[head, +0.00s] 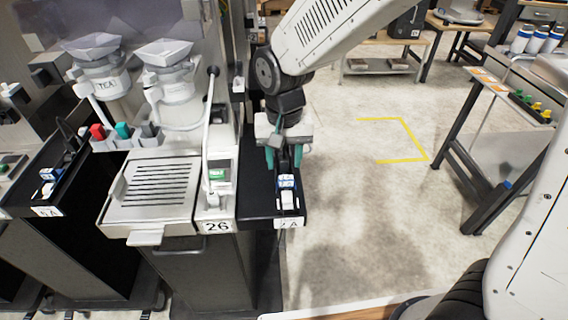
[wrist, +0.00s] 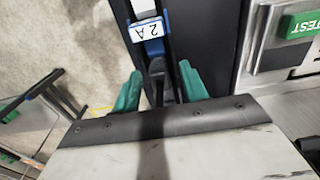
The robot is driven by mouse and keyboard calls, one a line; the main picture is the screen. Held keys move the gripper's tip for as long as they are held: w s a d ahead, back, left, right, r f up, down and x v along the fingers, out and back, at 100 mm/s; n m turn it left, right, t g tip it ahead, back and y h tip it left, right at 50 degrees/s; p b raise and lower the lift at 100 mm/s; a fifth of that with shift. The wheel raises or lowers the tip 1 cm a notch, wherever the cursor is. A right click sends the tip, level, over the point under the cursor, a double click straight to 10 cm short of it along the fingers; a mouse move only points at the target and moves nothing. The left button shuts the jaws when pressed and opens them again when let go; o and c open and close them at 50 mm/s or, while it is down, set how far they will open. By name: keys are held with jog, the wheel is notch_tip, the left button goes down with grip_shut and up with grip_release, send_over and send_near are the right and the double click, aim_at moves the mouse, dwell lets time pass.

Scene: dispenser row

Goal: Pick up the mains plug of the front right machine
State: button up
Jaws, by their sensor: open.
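A small blue and white plug (head: 287,183) sits in a narrow black holder on the black shelf (head: 258,200) at the right side of the machine labelled 26. My gripper (head: 284,157) is open, with green fingertips, just behind the plug in the head view. In the wrist view the fingertips (wrist: 160,86) stand apart on either side of a dark narrow part. I cannot tell how far above it they are.
The machine (head: 155,190) with its drip grid and upright lever (head: 209,120) stands close left of my gripper. A similar black shelf with a plug (head: 48,188) is at far left. Open floor (head: 350,220) lies to the right, before a workbench (head: 480,130).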

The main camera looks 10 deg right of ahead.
aim_at(284, 157)
jog(key=shift+f, duration=0.1)
jog(key=shift+c, duration=0.3)
grip_shut()
notch_tip(284, 157, up, 10)
dwell(0.3)
jog(key=shift+r, duration=1.05)
dwell(0.8)
notch_tip(284, 157, up, 3)
jog(key=shift+f, duration=0.1)
dwell(0.3)
